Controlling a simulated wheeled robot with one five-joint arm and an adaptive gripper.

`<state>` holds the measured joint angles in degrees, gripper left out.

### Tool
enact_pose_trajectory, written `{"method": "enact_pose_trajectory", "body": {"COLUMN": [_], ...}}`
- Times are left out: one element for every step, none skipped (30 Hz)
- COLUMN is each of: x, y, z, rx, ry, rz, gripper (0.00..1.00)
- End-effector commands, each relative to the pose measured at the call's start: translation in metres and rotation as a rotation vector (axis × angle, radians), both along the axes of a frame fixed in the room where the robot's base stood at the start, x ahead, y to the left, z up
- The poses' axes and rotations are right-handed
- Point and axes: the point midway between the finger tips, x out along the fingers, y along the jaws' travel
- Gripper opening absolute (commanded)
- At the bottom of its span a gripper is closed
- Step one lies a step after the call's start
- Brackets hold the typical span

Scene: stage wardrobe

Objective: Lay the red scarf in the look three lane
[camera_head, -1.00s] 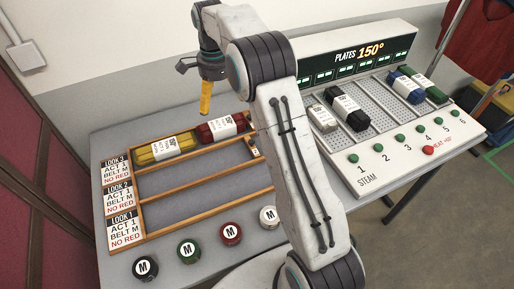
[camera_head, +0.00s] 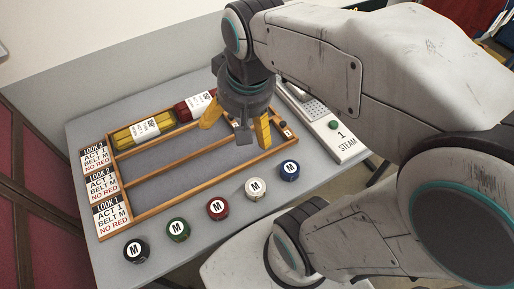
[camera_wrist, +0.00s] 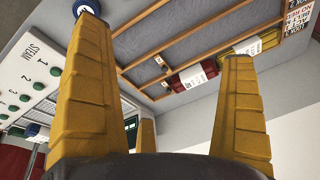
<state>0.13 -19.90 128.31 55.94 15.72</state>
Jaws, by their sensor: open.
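The red scarf (camera_head: 192,106) is a roll with a white label band. It lies at the right of the far lane of the wooden rack (camera_head: 186,200), in line with a yellow roll (camera_head: 150,128). The look 3 card (camera_head: 93,156) stands at that lane's left end and reads "NO RED". My gripper (camera_head: 236,127) is open and empty above the rack's right part, hiding the scarf's right end in the head view. The wrist view shows the red scarf (camera_wrist: 193,77) beyond and between the spread yellow fingers, apart from them.
The look 2 and look 1 lanes look empty. Several round "M" belts, including black (camera_head: 137,250), red (camera_head: 217,208) and blue (camera_head: 289,170) ones, stand along the table's near side. The steam plate unit (camera_head: 325,125) is at the right, close to the rack.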

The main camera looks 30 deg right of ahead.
Motion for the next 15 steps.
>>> {"method": "enact_pose_trajectory", "body": {"x": [-0.013, -0.020, -0.028, -0.033, -0.038, -0.044, -0.048, -0.051, -0.055, -0.057, -0.059, -0.061, -0.062, -0.063, -0.064], "y": [0.000, 0.000, 0.000, 0.000, 0.000, 0.000, 0.000, 0.000, 0.000, 0.000, 0.000, 0.000, 0.000, 0.000, 0.000], "z": [-0.004, -0.006, -0.010, -0.013, -0.015, -0.018, -0.020, -0.022, -0.024, -0.026, -0.027, -0.028, -0.029, -0.030, -0.031], "rx": [-0.013, -0.021, -0.030, -0.038, -0.044, -0.052, -0.058, -0.062, -0.068, -0.071, -0.074, -0.078, -0.080, -0.081, -0.082], "ry": [-0.013, -0.019, -0.026, -0.030, -0.035, -0.039, -0.042, -0.046, -0.050, -0.052, -0.053, -0.056, -0.057, -0.058, -0.058], "rz": [0.043, 0.070, 0.104, 0.125, 0.146, 0.171, 0.188, 0.203, 0.220, 0.230, 0.240, 0.249, 0.255, 0.259, 0.264], "gripper": [1.00, 1.00, 1.00, 1.00, 1.00, 1.00, 1.00, 1.00, 1.00, 1.00, 1.00, 1.00, 1.00, 1.00, 1.00]}}
